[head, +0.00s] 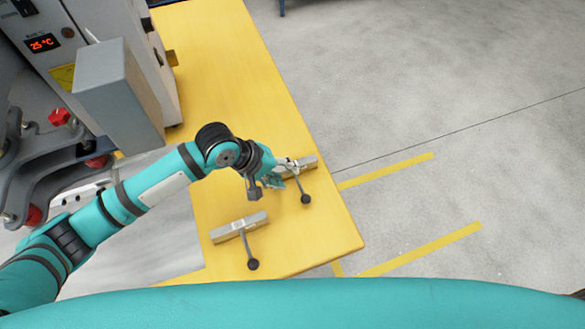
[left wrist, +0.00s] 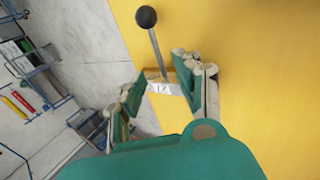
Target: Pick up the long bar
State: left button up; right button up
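Two grey metal bars lie on the yellow table, each with a thin rod ending in a black ball. The near bar (head: 239,227) is fully visible. The far bar (head: 307,163) is partly hidden by my left gripper (head: 281,173), so I cannot tell which is longer. In the left wrist view, a bar (left wrist: 161,88) with a pale label shows between the spread fingers of my left gripper (left wrist: 158,80), its rod pointing away. The fingers are open; whether they touch the bar is unclear. My right gripper is out of view.
The yellow table (head: 222,62) is clear beyond the far bar. A grey machine (head: 118,90) with a red temperature display stands at its left. Open grey floor (head: 440,120) with yellow tape lines lies to the right.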

aim_at(297, 179)
pick_arm(q)
jog(key=x, duration=0.5)
jog(key=shift+d+f, duration=0.2)
jog(key=shift+f, duration=0.05)
grip_shut()
jog(key=shift+w+r, duration=0.1)
